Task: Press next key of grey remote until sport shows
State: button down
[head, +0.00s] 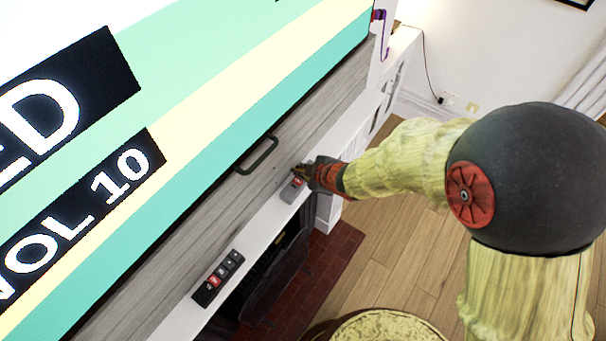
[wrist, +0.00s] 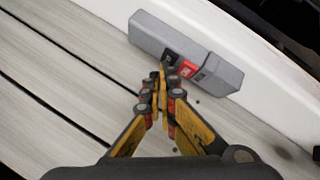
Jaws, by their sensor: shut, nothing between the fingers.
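The grey remote (head: 291,190) lies on the white mantel shelf below the screen. In the wrist view the grey remote (wrist: 151,32) lies slantwise, with a dark key, a red key (wrist: 187,69) and another dark key in a row. My gripper (head: 303,172) is shut and empty. In the wrist view its fingertips (wrist: 160,76) are at the near edge of the remote, close to the left dark key; I cannot tell whether they touch it. The screen (head: 200,75) shows a cut-off word ending in "ED" and "VOL 10" on coloured stripes.
A black remote (head: 218,278) with several keys lies farther left on the mantel shelf (head: 252,232). A dark handle (head: 257,156) stands out from the grey wooden panel below the screen. A round yellowish seat (head: 385,328) stands on the floor below.

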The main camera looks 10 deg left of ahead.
jog(key=shift+f, duration=0.25)
jog(key=shift+r, duration=0.1)
dwell(0.5)
jog(key=shift+r+p, duration=0.55)
jog(key=shift+r, duration=0.15)
jog(key=shift+r+p, duration=2.3)
jog(key=shift+r, duration=0.2)
